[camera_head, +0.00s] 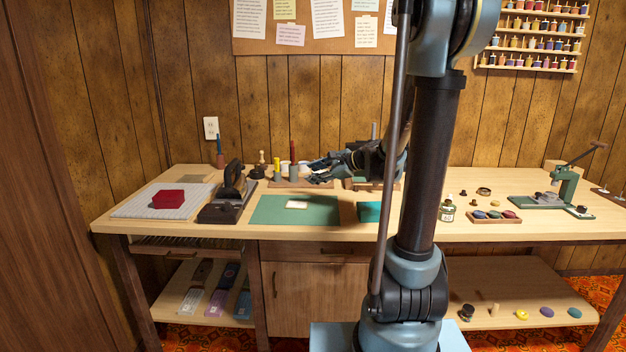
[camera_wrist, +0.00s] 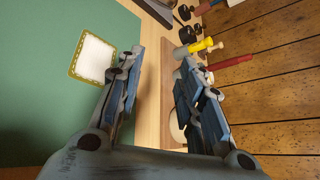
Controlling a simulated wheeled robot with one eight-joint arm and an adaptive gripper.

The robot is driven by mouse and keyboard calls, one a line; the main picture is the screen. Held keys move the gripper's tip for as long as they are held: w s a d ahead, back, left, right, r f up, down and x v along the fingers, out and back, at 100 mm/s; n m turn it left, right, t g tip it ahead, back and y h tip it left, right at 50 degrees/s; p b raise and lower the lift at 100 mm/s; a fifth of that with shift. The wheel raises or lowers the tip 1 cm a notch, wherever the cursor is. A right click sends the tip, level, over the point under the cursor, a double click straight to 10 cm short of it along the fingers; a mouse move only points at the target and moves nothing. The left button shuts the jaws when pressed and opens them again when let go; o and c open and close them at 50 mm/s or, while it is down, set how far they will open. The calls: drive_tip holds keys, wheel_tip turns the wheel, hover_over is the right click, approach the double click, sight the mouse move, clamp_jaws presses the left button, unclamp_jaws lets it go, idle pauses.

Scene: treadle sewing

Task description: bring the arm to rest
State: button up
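My gripper (camera_head: 318,172) is over the back middle of the table (camera_head: 240,233), near a wooden rack of spools (camera_head: 287,184). In the wrist view my gripper (camera_wrist: 163,68) has its two fingers well apart with nothing between them. Beyond the fingers are the green mat (camera_wrist: 40,110) and the edge of the spool rack. My arm stands in front of the table and hides part of its middle and right side.
A small white patch with a yellow edge (camera_head: 297,205) lies on the mat. An iron (camera_head: 233,180), a red folded cloth (camera_head: 168,199) on a grey pad, and a green press (camera_head: 565,187) stand on the table.

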drive_tip(key=s+d+f+n+g+h, duration=0.1)
drive_tip(key=s+d+n, duration=0.1)
drive_tip(key=s, duration=0.3)
drive_tip(key=s+d+f+n+g+h, duration=0.1)
drive_tip(key=s+d+f+n+h, duration=0.1)
drive_tip(key=s, duration=0.4)
drive_tip(key=s+d+f+n+g+h, duration=0.1)
drive_tip(key=s+d+f+n+h, duration=0.1)
drive_tip(key=s+n, duration=0.2)
drive_tip(key=shift+s+d+f+n, duration=0.15)
drive_tip(key=shift+s, duration=0.3)
drive_tip(key=shift+s+d+f+n, duration=0.1)
drive_tip(key=shift+s+n, duration=0.05)
drive_tip(key=shift+s, duration=0.3)
drive_tip(key=s+d+f+n+g+h, duration=0.1)
drive_tip(key=s+d+f+n+h, duration=0.2)
drive_tip(key=s+d, duration=0.3)
drive_tip(key=s+d+f+n+g+h, duration=0.1)
drive_tip(key=s+d+f+n+h, duration=0.2)
drive_tip(key=s, duration=0.6)
drive_tip(key=d+f+n, duration=0.1)
drive_tip(key=d, duration=0.1)
drive_tip(key=shift+s+d+n, duration=0.3)
drive_tip(key=shift+d, duration=0.05)
drive_tip(key=shift+a, duration=0.15)
